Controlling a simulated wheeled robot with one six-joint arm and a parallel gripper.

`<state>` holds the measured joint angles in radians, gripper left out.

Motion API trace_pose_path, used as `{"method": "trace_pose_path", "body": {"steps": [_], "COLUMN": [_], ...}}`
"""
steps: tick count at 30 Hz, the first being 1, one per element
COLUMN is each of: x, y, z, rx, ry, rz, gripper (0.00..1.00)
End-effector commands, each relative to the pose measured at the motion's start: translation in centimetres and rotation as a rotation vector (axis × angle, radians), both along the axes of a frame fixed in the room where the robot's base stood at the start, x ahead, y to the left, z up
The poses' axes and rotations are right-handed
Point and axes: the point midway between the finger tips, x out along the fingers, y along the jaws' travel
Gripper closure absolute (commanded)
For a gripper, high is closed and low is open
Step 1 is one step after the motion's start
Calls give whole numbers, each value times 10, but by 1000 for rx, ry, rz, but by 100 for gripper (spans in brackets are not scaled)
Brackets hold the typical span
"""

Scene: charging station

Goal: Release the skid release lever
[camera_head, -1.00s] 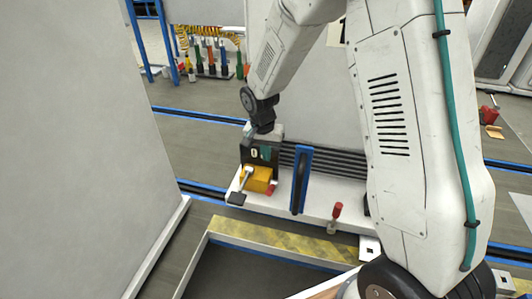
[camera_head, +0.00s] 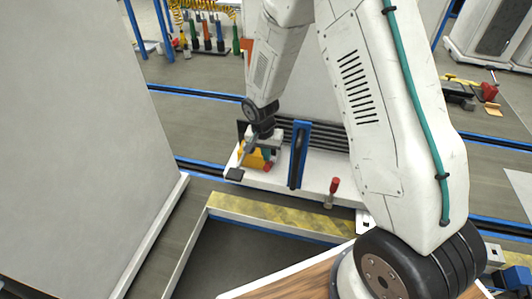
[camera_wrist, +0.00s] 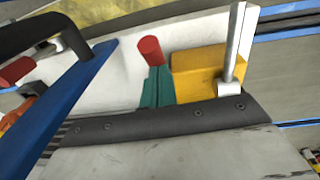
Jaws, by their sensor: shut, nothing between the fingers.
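My gripper (camera_head: 266,154) is over the left end of the white skid platform (camera_head: 305,183), beside a yellow block (camera_head: 251,158). Its teal fingers (camera_wrist: 156,70) are together and empty in the wrist view. A red cylindrical knob (camera_wrist: 150,50) is right at the fingertips; I cannot tell whether they touch. The knob also shows low beside the block in the head view (camera_head: 267,166). A metal lever arm (camera_wrist: 236,50) stands at the yellow block (camera_wrist: 197,72), with a dark pad (camera_head: 234,174) at its end. I cannot tell which part is the release lever. My gripper partly hides the block.
A blue upright bar (camera_head: 299,155) stands close right of my gripper. A red-handled lever (camera_head: 334,186) stands farther right on the platform. A large grey panel (camera_head: 75,130) fills the left. A yellow-and-black striped edge (camera_head: 280,217) borders a dark pit in front.

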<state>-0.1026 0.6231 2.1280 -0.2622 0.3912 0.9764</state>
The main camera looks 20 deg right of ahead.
Motion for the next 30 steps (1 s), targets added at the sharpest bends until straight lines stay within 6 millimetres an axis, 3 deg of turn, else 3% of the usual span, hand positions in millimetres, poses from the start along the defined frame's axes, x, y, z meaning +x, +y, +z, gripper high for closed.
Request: {"method": "trace_pose_path", "body": {"steps": [8,19,23,27,30], "x": [-17,-16,-12,-6,-13], "y": [12,13,13,15,21], "z": [-18,-15,-1,27,50], "rx": [1,0,0,1,1], "ry": [1,-1,-3,-5,-7], "rz": [2,0,1,2,3], "gripper": [100,100,100,100,100]}}
